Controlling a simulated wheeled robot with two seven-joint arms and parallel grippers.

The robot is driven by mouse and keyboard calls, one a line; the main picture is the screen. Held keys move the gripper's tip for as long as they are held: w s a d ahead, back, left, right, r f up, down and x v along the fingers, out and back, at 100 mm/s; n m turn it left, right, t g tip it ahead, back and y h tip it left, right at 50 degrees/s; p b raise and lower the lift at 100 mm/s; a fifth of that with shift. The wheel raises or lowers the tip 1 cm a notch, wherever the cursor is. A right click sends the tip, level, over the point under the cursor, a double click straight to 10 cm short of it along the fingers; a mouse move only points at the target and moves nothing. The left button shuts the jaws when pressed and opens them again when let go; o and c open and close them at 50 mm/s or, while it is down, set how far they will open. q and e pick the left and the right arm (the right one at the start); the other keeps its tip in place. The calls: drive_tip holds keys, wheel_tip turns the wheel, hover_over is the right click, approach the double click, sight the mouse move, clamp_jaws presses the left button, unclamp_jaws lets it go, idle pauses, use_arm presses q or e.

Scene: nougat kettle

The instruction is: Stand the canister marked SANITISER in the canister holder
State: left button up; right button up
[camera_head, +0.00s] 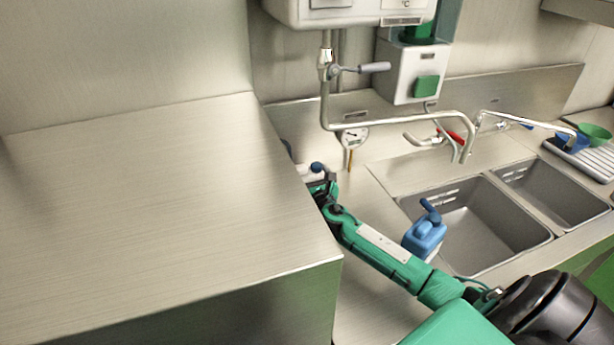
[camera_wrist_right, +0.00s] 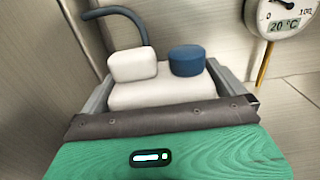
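A white canister (camera_wrist_right: 160,90) with a blue cap (camera_wrist_right: 187,60) and a white raised part beside the cap is between the two fingers of my right gripper (camera_wrist_right: 163,78). The fingers lie against its sides with no clear gap. Its lower body and any label are hidden. In the head view my right gripper (camera_head: 322,184) is beside the big steel block, with the white canister (camera_head: 308,173) partly hidden. A blue canister (camera_head: 424,238) with a dark blue top stands at the near left sink's edge; its marking is unreadable. I cannot make out the holder. My left gripper is out of view.
A large steel block (camera_head: 150,190) fills the left. A dial thermometer (camera_head: 353,138) stands behind my gripper, and a dark curved tube (camera_wrist_right: 120,13) rises behind the white canister. Two sinks (camera_head: 480,225), taps and a drainboard (camera_head: 590,158) lie to the right.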

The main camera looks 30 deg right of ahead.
drive_tip(key=shift+r, duration=0.15)
drive_tip(key=shift+s+a, duration=0.1)
drive_tip(key=shift+s, duration=0.1)
drive_tip(key=b+v, duration=0.2)
drive_tip(key=v, duration=0.9)
drive_tip(key=shift+s, duration=0.25)
